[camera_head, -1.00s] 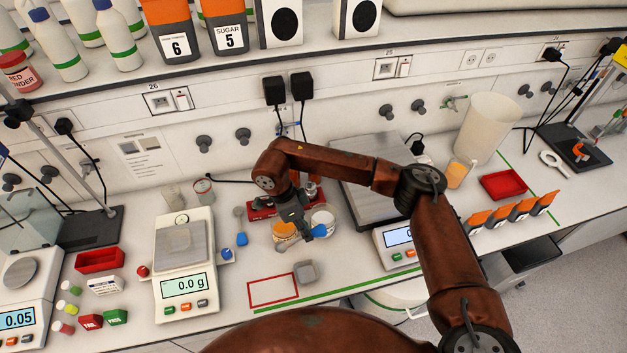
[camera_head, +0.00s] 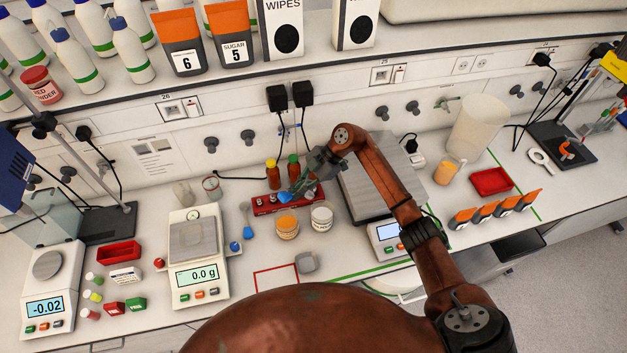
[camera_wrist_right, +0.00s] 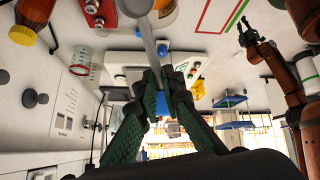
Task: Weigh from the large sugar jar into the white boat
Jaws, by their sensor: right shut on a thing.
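My right gripper (camera_head: 300,185) is shut on a scoop above the red rack; in the right wrist view the scoop's pale grey shaft (camera_wrist_right: 147,40) runs out from between the fingers (camera_wrist_right: 165,90). A blue part (camera_head: 284,197) shows at the gripper. A jar with orange on top (camera_head: 287,227) and a pale jar (camera_head: 321,218) stand in front of the rack; I cannot read which holds sugar. A pale grey square boat (camera_head: 306,262) lies beside the red outline. The balance (camera_head: 198,275) reads 0.0 g, its pan bare. My left gripper (camera_wrist_right: 262,45) seems to show small in the wrist view.
A red rack (camera_head: 265,205) with bottles behind it stands under my right gripper. A large balance (camera_head: 375,195) stands to the right. The red-outlined area (camera_head: 276,278) is bare.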

